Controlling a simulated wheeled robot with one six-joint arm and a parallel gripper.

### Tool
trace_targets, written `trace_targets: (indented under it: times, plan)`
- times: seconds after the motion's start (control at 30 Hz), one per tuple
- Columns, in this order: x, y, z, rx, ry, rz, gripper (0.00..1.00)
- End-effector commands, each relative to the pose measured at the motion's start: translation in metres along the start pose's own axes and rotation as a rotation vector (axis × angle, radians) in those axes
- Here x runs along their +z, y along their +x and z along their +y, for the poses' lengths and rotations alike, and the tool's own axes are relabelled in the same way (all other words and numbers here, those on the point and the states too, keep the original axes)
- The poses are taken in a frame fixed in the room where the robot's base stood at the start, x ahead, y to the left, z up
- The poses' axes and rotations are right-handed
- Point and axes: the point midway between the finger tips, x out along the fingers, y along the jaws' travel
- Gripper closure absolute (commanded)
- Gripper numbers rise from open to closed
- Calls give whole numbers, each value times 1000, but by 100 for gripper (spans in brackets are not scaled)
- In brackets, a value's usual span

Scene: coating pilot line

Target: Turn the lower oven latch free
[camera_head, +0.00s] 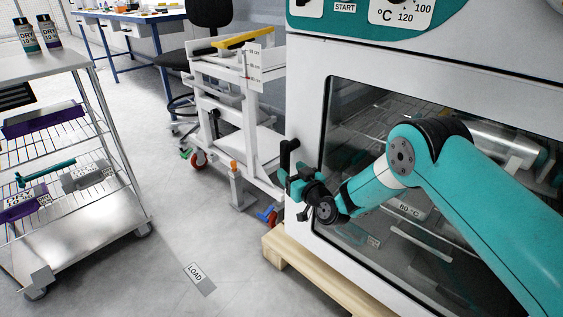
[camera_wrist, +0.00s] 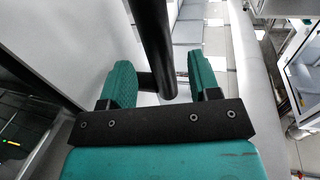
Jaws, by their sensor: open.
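The oven (camera_head: 305,110) stands at the right, its windowed door facing me. A black upright bar (camera_head: 288,153) sits at the door's left edge, just above my gripper (camera_head: 300,188). In the wrist view a black round bar (camera_wrist: 157,45) reaches down between the teal fingers of my gripper (camera_wrist: 160,82), its lower end close to the palm. The gripper is open, with a gap on both sides of the bar, narrower at the right finger. A short black stub shows behind the bar. I cannot tell whether this bar is the lower latch; the arm hides part of the door.
A white cart (camera_head: 222,88) with a yellow bar stands behind, left of the oven. A wooden pallet (camera_head: 290,262) lies under the oven. A steel rack trolley (camera_head: 75,255) is at far left.

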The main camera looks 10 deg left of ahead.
Motion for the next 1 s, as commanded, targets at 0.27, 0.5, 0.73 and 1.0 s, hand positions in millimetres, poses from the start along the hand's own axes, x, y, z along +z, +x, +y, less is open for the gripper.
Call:
trace_targets:
  times: [0.27, 0.5, 0.73, 1.0]
  plan:
    - [2, 47, -1, -2, 0, 2, 44]
    - [1, 59, 0, 2, 2, 0, 44]
    - [0, 60, 0, 2, 2, -1, 44]
    - [0, 60, 0, 1, 2, -1, 100]
